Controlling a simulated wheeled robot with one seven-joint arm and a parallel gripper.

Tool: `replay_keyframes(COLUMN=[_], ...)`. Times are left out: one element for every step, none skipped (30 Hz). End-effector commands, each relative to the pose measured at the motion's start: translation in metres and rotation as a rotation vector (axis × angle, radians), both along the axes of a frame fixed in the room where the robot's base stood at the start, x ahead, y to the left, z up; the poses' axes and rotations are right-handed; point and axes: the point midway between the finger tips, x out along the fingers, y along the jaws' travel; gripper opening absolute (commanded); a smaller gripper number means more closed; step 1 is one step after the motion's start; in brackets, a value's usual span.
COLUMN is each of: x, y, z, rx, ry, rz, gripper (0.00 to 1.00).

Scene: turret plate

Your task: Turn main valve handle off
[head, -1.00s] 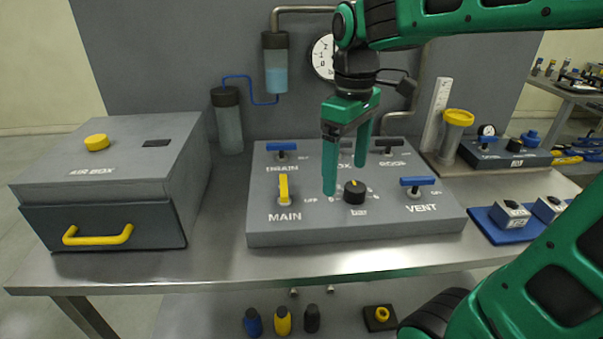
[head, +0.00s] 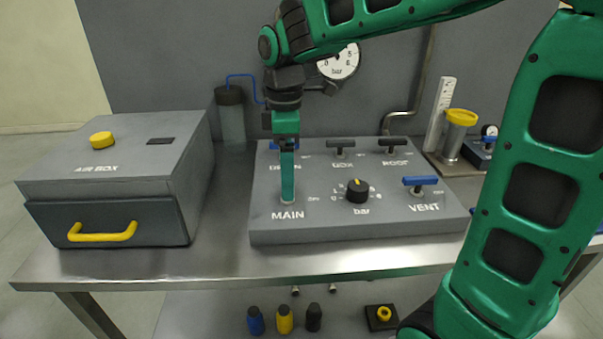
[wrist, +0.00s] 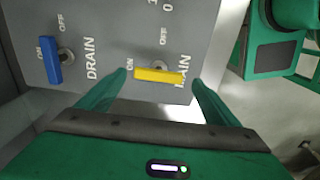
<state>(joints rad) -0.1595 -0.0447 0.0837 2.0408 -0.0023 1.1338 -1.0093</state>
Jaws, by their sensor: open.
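The main valve handle is a yellow bar (wrist: 158,75) beside the MAIN label in the wrist view. It lies across that picture, its left end near the ON mark, with OFF printed above it. In the head view it is hidden behind my gripper (head: 287,200), which points straight down over the MAIN spot on the grey valve panel (head: 330,230). In the wrist view my gripper (wrist: 159,79) is open, one finger off each end of the yellow bar. Whether the fingers touch it, I cannot tell.
The blue drain handle (wrist: 52,60) is close by to the left. The black bar knob (head: 358,190) and blue vent handle (head: 420,182) are to the right. A grey air box (head: 110,180) stands left of the panel. Bare steel table (head: 225,235) lies between them.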

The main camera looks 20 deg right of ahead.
Motion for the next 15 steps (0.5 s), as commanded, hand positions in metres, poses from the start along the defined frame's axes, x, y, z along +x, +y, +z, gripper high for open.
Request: replay_keyframes(x=[0.000, 0.000, 0.000, 0.000, 0.000, 0.000, 0.000, 0.000, 0.000, 0.000, 0.000, 0.000, 0.000, 0.000, 0.000], y=[0.000, 0.000, 0.000, 0.000, 0.000, 0.000, 0.000, 0.001, 0.001, 0.001, 0.001, 0.001, 0.001, 0.002, 0.002], z=[-0.006, -0.009, -0.013, -0.015, -0.016, -0.018, -0.019, -0.019, -0.020, -0.020, -0.020, -0.020, -0.020, -0.020, -0.020], rx=[-0.001, -0.001, 0.000, -0.001, 0.000, 0.000, 0.000, 0.000, 0.000, 0.000, 0.000, 0.000, 0.000, 0.000, 0.000], ry=[0.001, 0.001, 0.002, 0.001, 0.000, 0.000, 0.000, 0.000, 0.000, 0.000, -0.001, -0.001, -0.001, -0.001, -0.001], rz=[0.000, 0.000, 0.000, 0.000, 0.000, 0.000, 0.000, 0.000, 0.000, 0.001, 0.001, 0.001, 0.001, 0.001, 0.002], gripper=[0.85, 0.85, 0.85, 0.85, 0.85, 0.85, 0.85, 0.85, 0.85, 0.85, 0.85, 0.85, 0.85, 0.85, 0.85])
